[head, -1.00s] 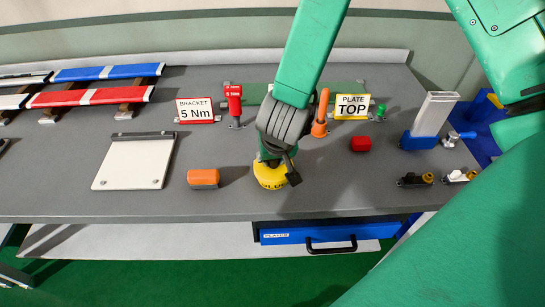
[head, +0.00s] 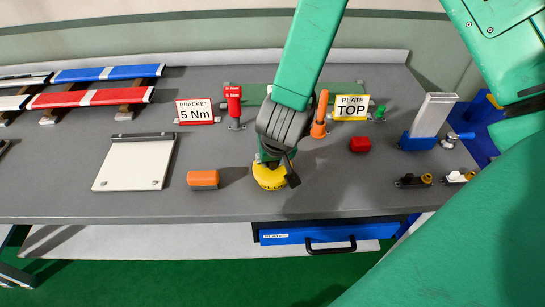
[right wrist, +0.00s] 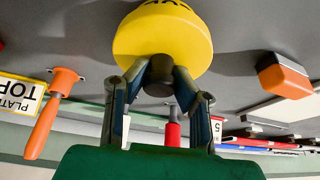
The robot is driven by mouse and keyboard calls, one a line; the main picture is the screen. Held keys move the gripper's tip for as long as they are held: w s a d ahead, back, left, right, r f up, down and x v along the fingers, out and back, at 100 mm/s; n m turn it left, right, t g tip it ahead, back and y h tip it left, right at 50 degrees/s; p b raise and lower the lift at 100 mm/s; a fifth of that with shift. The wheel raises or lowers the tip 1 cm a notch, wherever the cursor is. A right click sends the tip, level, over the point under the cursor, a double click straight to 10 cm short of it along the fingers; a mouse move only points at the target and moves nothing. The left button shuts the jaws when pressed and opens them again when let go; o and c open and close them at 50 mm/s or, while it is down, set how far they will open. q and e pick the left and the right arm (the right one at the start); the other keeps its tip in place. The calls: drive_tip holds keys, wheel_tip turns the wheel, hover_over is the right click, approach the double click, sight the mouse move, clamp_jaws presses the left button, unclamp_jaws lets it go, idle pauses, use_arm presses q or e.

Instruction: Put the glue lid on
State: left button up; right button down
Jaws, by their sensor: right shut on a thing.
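A round yellow glue container (head: 270,177) with dark lettering on its side is near the front edge of the bench, below my right gripper. Its top also fills the upper middle of the right wrist view (right wrist: 163,40). My right gripper (head: 273,160) points down over it. In the right wrist view its fingertips (right wrist: 160,78) are shut on a dark round knob (right wrist: 158,88), which I take for the glue lid's knob. The seam between lid and container is not visible, so I cannot tell how the lid sits. My left gripper is not in view.
An orange block (head: 203,179) lies left of the yellow container. A red block (head: 360,144) lies to its right. An orange-handled tool (head: 320,117) and a red tool (head: 234,104) stand behind. A white plate (head: 133,163) lies at left. A blue drawer (head: 300,236) is below the bench.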

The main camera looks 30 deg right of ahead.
drive_tip(key=shift+p, duration=0.3)
idle(0.5)
drive_tip(key=c, duration=1.3)
unclamp_jaws()
drive_tip(key=shift+r, duration=0.1)
drive_tip(key=shift+r, duration=0.3)
drive_tip(key=v, duration=1.1)
drive_tip(key=shift+s+a, duration=0.15)
drive_tip(key=shift+s, duration=0.05)
